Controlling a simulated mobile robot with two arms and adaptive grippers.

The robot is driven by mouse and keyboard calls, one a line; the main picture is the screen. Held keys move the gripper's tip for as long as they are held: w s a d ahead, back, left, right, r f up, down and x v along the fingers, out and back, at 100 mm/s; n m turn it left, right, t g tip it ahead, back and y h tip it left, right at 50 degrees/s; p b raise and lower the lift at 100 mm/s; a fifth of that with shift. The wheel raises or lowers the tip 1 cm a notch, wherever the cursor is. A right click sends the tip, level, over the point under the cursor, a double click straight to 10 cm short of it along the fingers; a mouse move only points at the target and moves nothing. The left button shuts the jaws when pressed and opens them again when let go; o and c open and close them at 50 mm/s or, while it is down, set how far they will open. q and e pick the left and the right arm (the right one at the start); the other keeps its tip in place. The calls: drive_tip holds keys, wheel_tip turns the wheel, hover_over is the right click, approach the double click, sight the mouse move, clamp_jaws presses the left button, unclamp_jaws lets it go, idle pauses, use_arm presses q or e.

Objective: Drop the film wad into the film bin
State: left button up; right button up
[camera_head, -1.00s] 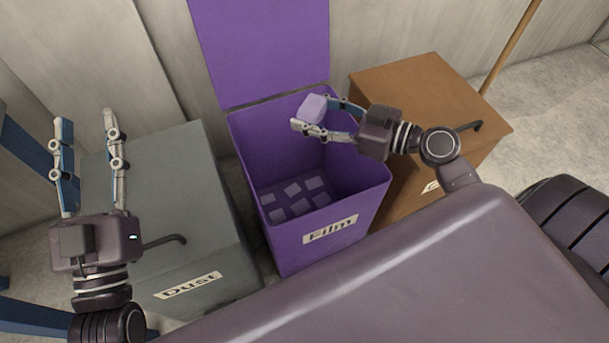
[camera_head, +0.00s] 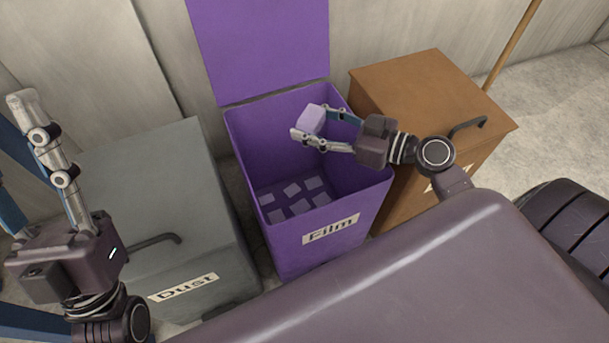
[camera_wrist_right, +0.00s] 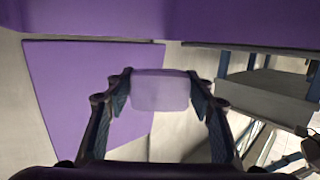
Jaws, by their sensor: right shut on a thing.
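The film wad (camera_head: 311,118) is a small pale lilac block. My right gripper (camera_head: 309,122) is shut on it and holds it over the open mouth of the film bin (camera_head: 340,217). In the right wrist view the wad (camera_wrist_right: 160,90) sits between the two fingers. The film bin is purple with a "Film" label on its front, and its lid (camera_head: 262,50) stands open at the back. Several pale squares show on the bin's inside floor.
A grey closed bin labelled "Dust" (camera_head: 160,190) stands left of the film bin. A brown closed bin (camera_head: 425,100) with a dark handle stands to its right. A wooden pole (camera_head: 508,45) leans at the back right, and a wall runs behind the bins.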

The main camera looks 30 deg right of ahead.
drive_tip(key=shift+f, duration=0.15)
drive_tip(key=o, duration=0.8)
drive_tip(key=shift+o, duration=0.2)
wheel_tip(320, 180, up, 10)
drive_tip(key=shift+r, duration=0.1)
idle(0.5)
